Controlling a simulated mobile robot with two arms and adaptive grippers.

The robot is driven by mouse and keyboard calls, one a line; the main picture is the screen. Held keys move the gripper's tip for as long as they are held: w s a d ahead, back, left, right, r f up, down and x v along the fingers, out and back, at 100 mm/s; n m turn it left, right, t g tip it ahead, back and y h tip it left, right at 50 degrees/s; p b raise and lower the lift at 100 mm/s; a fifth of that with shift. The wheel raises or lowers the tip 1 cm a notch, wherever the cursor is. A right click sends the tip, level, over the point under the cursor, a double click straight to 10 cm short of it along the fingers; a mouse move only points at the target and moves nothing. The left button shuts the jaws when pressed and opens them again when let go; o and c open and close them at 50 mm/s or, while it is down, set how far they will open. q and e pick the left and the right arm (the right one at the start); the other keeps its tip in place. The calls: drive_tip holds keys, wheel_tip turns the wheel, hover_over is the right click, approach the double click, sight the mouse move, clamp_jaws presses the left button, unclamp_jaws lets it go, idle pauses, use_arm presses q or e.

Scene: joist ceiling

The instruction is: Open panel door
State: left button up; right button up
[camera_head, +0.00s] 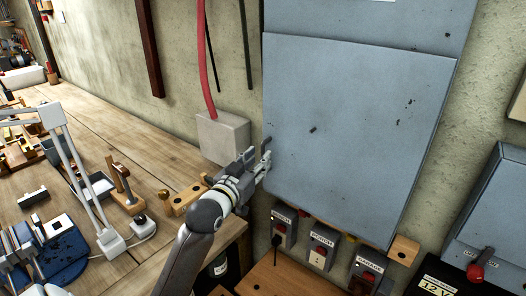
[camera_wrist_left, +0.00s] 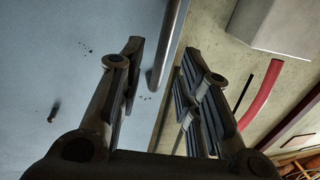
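The blue-grey panel door (camera_head: 350,130) hangs on the wall and looks shut. Its face also fills the left of the left wrist view (camera_wrist_left: 60,60). My left gripper (camera_head: 262,160) is at the door's lower left edge. In the left wrist view my gripper (camera_wrist_left: 160,95) is open, one finger over the door face and the other over the wall side. A grey rod-like bar (camera_wrist_left: 170,45) runs along the door edge and ends between the fingers. I cannot tell whether the fingers touch it. My right gripper is not in view.
A pale box (camera_head: 223,137) with a red pipe (camera_head: 203,60) is on the wall left of the door. Labelled switch boxes (camera_head: 322,250) sit below it. A blue-grey case (camera_head: 490,215) stands at the right. A cluttered wooden bench (camera_head: 110,140) fills the left.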

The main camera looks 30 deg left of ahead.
use_arm(q)
drive_tip(key=shift+w+a+p, duration=0.2)
drive_tip(key=shift+w+p, duration=0.1)
drive_tip(key=shift+w, duration=1.45)
drive_tip(key=shift+c, duration=0.5)
clamp_jaws()
